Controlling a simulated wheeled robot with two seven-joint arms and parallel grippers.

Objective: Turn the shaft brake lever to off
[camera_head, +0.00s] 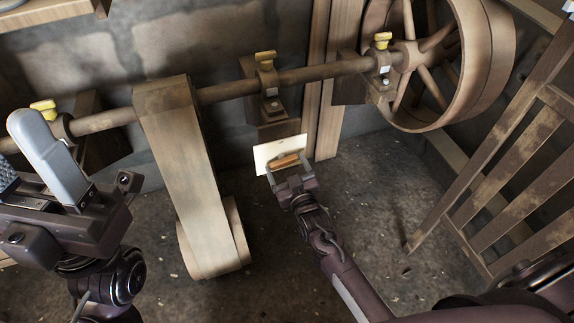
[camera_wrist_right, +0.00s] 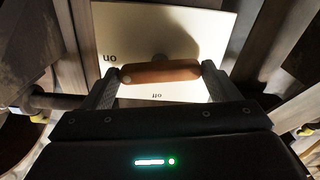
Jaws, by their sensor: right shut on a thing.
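The shaft brake lever has a brown wooden handle (camera_head: 287,160) on a pale plate (camera_head: 266,153) low on the wall. My right gripper (camera_head: 287,170) is shut on the handle, with a finger at each end of it. In the right wrist view the handle (camera_wrist_right: 160,72) lies sideways across the plate (camera_wrist_right: 200,25). An upside-down "on" label shows at the plate's left, and a smaller upside-down label, seemingly "off", shows just below the handle. The lever's pivot is partly hidden behind the handle. My left gripper (camera_head: 28,165) is open and empty at the left edge, partly cut off.
A large spoked wheel (camera_head: 440,70) is at upper right, with a wooden slatted frame (camera_head: 510,165) at right. The floor between is clear.

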